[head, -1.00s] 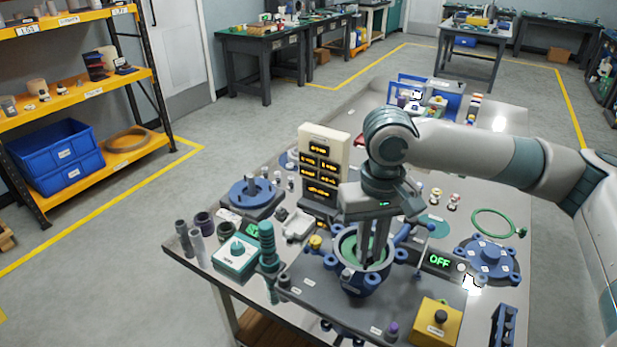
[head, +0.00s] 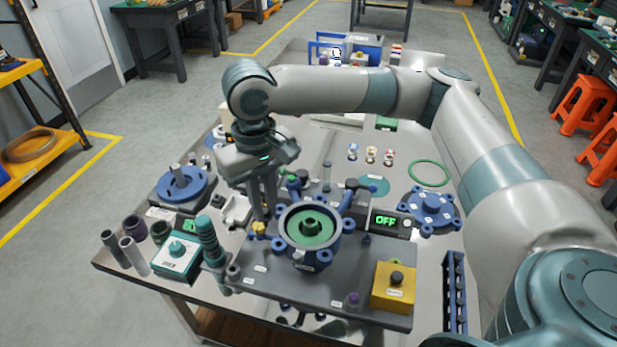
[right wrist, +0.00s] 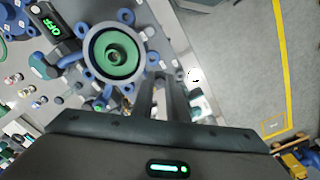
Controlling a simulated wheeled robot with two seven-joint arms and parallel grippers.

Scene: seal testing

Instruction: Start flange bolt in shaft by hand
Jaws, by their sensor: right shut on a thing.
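A blue round housing (head: 310,262) stands on the grey plate, with a green flange (head: 325,238) inside it. The flange has a dark round centre (head: 310,226), where the shaft opening appears; the housing (right wrist: 88,62) also shows in the right wrist view. A small yellow part (head: 258,229), apparently the flange bolt, is just left of the housing. My right gripper (head: 264,217) points down with its fingertips at this part and is shut on it. The fingers (right wrist: 160,82) hide the part in the right wrist view. My left gripper is not in view.
A display reading OFF (head: 386,220) and a blue flanged cover (head: 430,208) stand right of the housing. A yellow button box (head: 393,287) is at front right.

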